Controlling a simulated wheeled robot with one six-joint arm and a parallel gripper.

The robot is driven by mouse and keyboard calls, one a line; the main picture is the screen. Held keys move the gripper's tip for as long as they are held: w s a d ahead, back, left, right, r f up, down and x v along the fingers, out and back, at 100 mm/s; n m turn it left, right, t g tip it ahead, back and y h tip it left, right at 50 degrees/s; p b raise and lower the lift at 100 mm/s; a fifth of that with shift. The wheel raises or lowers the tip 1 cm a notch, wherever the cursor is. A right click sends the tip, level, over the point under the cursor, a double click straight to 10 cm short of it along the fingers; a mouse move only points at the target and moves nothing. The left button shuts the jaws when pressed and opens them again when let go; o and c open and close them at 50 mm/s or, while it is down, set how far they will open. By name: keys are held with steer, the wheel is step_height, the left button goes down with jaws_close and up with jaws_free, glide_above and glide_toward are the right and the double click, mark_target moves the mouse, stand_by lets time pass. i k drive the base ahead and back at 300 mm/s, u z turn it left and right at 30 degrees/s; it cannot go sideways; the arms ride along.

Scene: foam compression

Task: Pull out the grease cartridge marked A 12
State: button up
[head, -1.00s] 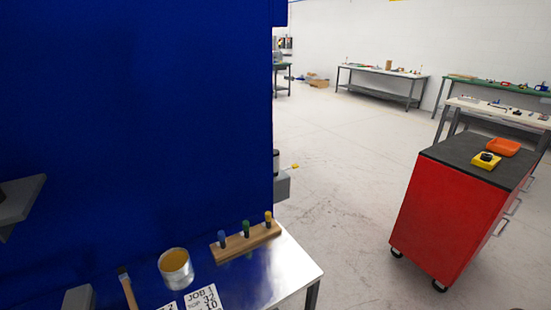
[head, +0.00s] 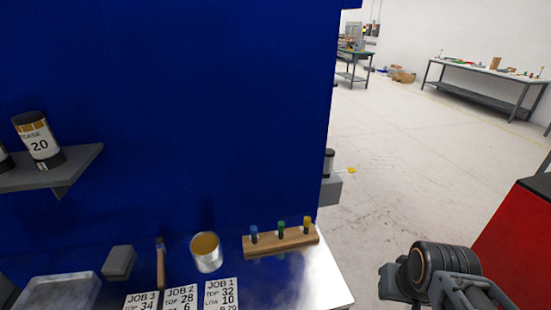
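A cartridge (head: 38,139) with a dark cap, a dark base and a white label stands upright on the grey shelf (head: 75,166) at the left. Its label reads "20" under a partly legible word ending in "EASE". Another cartridge (head: 3,160) is cut off by the left edge, and its label cannot be read. No "A 12" marking is legible. My gripper (head: 470,292) shows partly at the lower right, over the floor and far from the shelf. Its fingertips are not clearly visible, and I see nothing held.
The blue panel (head: 180,100) rises behind the metal bench (head: 300,285). On the bench are a tin (head: 206,252), a brush (head: 160,265), a wooden rack (head: 280,242), a grey block (head: 118,262) and job cards (head: 221,294). A red cabinet (head: 515,250) stands at the right; open floor lies between.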

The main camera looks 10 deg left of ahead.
mark_target(329, 153)
steer(key=u, duration=0.2)
steer(key=i, duration=0.2)
steer(key=u, duration=0.15)
steer(key=k, duration=0.5)
steer(key=z, duration=1.35)
steer(key=i, duration=2.55)
steer(key=u, duration=3.05)
